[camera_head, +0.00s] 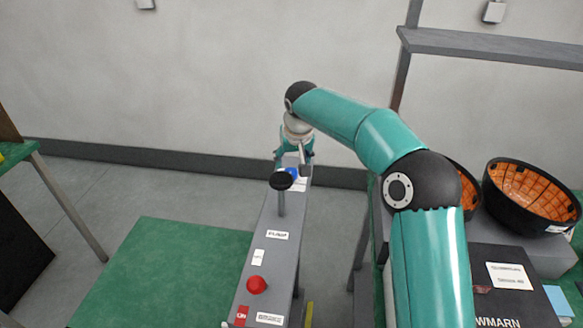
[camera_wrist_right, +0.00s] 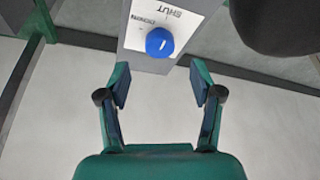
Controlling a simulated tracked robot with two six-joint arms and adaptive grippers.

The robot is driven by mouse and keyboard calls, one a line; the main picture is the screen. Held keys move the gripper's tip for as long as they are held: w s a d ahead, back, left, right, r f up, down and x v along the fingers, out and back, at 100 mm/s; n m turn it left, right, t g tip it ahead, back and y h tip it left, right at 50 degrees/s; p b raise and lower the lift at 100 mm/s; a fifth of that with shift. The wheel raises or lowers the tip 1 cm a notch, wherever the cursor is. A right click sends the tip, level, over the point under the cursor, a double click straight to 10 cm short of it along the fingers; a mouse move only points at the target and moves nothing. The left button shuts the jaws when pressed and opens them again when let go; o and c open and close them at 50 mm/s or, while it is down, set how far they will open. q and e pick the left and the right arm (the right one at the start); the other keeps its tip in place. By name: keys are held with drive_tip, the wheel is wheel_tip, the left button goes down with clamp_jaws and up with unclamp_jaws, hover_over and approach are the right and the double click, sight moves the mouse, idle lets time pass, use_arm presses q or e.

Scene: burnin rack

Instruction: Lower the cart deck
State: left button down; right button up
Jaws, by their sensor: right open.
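The green cart deck (camera_head: 170,275) lies low at the left of a grey control column (camera_head: 265,225). At the column's far end is a blue knob (camera_head: 291,172), partly covered by my right gripper (camera_head: 292,158). In the right wrist view the blue knob (camera_wrist_right: 160,42) sits beside a white label reading SHUT, with a second word too small to read surely. My right gripper (camera_wrist_right: 160,88) is open, and the knob lies beyond its fingertips, roughly centred between them. No contact shows. My left gripper is not in view.
The column also carries a black-topped pump lever (camera_head: 281,182), a red button (camera_head: 257,285) and several labels. At right, black bowls with orange linings (camera_head: 530,195) and a black box (camera_head: 510,285) stand near my right arm. A green table (camera_head: 15,155) is at left.

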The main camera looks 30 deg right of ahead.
drive_tip(key=v, duration=0.6)
drive_tip(key=shift+s, duration=0.1)
